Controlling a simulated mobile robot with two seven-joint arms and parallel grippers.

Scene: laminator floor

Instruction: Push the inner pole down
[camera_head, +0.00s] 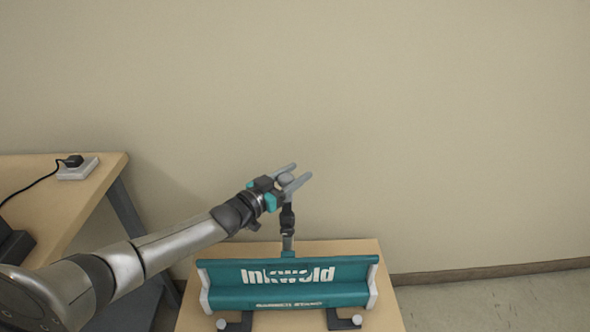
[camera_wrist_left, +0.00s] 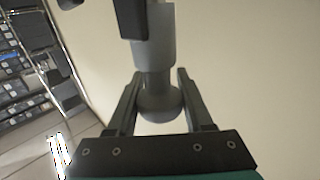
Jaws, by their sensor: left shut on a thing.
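A teal banner stand (camera_head: 230,278) with white lettering stands on a wooden surface. An upright pole (camera_head: 288,242) rises from behind it, with a dark collar (camera_head: 287,217) partway up. The grey rounded top of the inner pole (camera_head: 286,179) shows between the fingers of my left gripper (camera_head: 298,174). In the left wrist view, my left gripper (camera_wrist_left: 158,92) has a finger on each side of the grey inner pole (camera_wrist_left: 154,70) and its rounded end, and is shut on it. My right gripper is in neither view.
A wooden table (camera_head: 90,190) with a white power strip (camera_head: 77,169), a black plug and a cable is at the left. A plain wall is close behind the stand. Floor shows at the lower right. Shelving (camera_wrist_left: 20,70) shows in the left wrist view.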

